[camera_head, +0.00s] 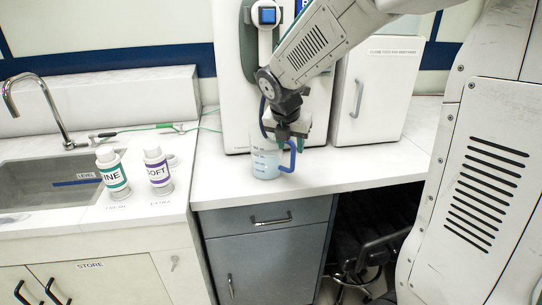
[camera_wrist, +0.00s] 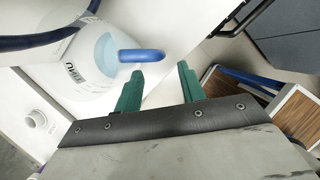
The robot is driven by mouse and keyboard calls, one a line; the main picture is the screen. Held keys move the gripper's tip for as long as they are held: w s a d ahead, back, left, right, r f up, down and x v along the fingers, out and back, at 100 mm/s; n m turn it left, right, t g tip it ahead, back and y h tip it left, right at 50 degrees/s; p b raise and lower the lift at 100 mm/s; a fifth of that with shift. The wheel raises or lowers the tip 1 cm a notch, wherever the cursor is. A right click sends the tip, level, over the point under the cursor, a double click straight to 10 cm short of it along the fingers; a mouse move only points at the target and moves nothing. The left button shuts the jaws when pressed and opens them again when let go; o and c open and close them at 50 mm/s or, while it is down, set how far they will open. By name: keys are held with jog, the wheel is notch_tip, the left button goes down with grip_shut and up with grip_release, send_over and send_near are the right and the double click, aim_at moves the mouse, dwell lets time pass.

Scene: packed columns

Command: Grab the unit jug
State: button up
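The unit jug (camera_head: 265,161) is a clear, pale-blue jug with dark markings and a blue handle (camera_head: 292,157) on its right side. It stands upright on the white counter before the white machine. The jug (camera_wrist: 88,58) also shows at upper left in the wrist view, with upside-down lettering and its blue handle (camera_wrist: 141,56) pointing right. My gripper (camera_head: 290,134) is just above the jug's handle side. In the wrist view, my gripper (camera_wrist: 160,70) has two green fingers spread apart with nothing between them. The handle's end lies just beyond the left fingertip; contact cannot be told.
Two labelled bottles, one green-lettered (camera_head: 113,174) and one purple-lettered (camera_head: 158,171), stand left by the sink (camera_head: 50,183). The white machine (camera_head: 235,90) is close behind the jug. A white cabinet (camera_head: 378,90) stands to the right. The counter (camera_head: 345,170) right of the jug is clear.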

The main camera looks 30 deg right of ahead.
aim_at(292, 152)
jog(key=x, duration=0.5)
jog(key=shift+w+d+f, duration=0.2)
jog(key=shift+d+f, duration=0.05)
grip_shut()
